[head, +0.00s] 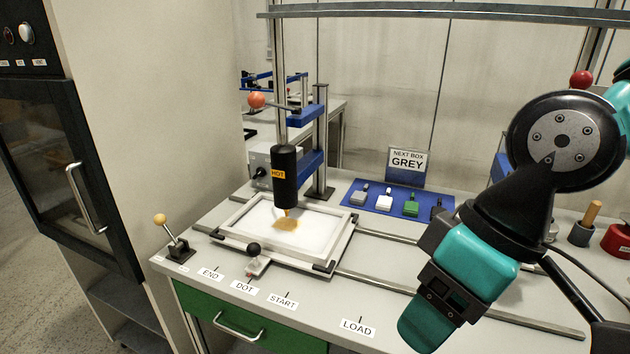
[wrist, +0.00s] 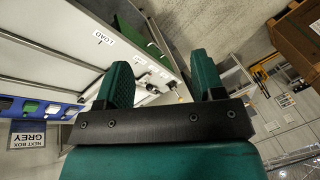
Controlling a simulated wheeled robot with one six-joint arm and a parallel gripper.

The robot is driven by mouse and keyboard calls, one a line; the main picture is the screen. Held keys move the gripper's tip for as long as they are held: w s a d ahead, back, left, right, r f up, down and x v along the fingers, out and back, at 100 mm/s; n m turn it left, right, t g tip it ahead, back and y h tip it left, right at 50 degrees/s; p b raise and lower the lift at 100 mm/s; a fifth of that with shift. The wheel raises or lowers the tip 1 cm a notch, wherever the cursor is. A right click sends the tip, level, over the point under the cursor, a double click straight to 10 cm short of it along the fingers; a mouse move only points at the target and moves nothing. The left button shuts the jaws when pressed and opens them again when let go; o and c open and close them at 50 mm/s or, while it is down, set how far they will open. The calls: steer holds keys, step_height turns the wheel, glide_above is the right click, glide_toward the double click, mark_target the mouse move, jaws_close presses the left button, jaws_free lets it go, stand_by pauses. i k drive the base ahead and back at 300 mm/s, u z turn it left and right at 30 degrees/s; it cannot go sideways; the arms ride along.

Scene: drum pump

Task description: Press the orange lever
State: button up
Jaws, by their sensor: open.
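A lever with an orange ball (head: 257,100) sticks out to the left from the upper part of a press-like stand. Its arm runs to the blue bracket (head: 308,116) on the posts. Below hangs a black cylinder (head: 285,178) labelled HOT, its tip over a yellow-orange patch on a white framed plate. My gripper (head: 425,318) is at the right front, above the bench and well apart from the lever, pointing down. In the wrist view its two teal fingers (wrist: 163,80) stand apart with nothing between them. I cannot make out the orange ball in that view.
A yellow-knobbed lever (head: 160,220) stands at the bench's left corner. A framed plate (head: 335,240) with a black knob (head: 254,248) sits on rails. A blue mat (head: 373,188) with small blocks lies behind. A metal bar (head: 440,12) crosses above. A dark-doored cabinet (head: 65,170) is left.

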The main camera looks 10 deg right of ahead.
mark_target(256, 100)
steer(key=k, duration=0.65)
steer(key=u, duration=0.75)
steer(key=i, duration=1.2)
